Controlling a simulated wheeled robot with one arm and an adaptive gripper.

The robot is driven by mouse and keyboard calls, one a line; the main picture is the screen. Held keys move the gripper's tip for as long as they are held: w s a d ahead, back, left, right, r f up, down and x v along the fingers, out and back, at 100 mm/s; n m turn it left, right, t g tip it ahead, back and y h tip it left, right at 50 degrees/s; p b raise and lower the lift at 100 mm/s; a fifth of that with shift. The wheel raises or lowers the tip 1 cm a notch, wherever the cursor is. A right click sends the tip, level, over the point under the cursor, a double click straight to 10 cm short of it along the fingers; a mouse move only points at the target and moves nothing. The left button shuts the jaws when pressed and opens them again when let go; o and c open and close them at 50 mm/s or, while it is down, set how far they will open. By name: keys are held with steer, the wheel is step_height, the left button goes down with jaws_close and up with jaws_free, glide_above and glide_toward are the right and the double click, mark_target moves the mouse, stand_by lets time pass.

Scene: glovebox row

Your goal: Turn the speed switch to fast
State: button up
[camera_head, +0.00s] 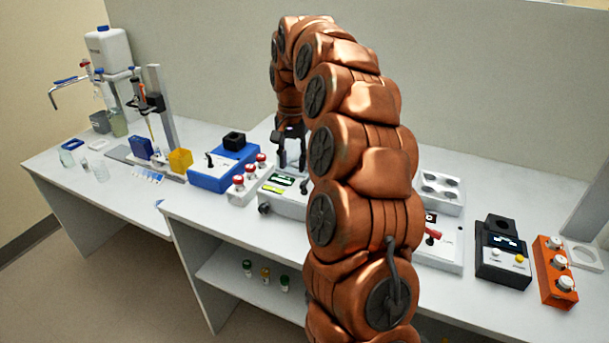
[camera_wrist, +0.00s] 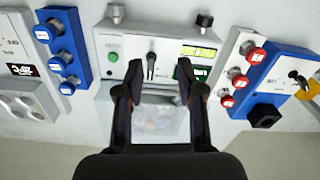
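The white device (camera_wrist: 115,48) lies straight ahead in the wrist view. On its front is a black lever switch (camera_wrist: 151,65), between a green button (camera_wrist: 113,57) and lit displays (camera_wrist: 198,51). Its lettering is too small to read, so I cannot confirm this is the speed switch. My gripper (camera_wrist: 160,70) is open and empty, with one finger either side of the lever in the picture; contact is not evident. In the head view, my gripper (camera_head: 291,152) is above the white device (camera_head: 283,203), partly hidden by my arm.
A rack with red-capped vials (camera_wrist: 236,65) and a blue device with a black lever (camera_wrist: 275,82) stand right in the wrist view. A rack with blue caps (camera_wrist: 62,45) stands left. In the head view, an orange box (camera_head: 553,272) and dark meter (camera_head: 501,255) stand right.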

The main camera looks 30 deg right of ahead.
steer(key=m, duration=0.2)
glide_above(304, 180)
steer(key=shift+s+f, duration=0.1)
steer(key=shift+f, duration=0.25)
steer(key=shift+f+p, duration=1.35)
steer(key=shift+f, duration=2.55)
jaws_close()
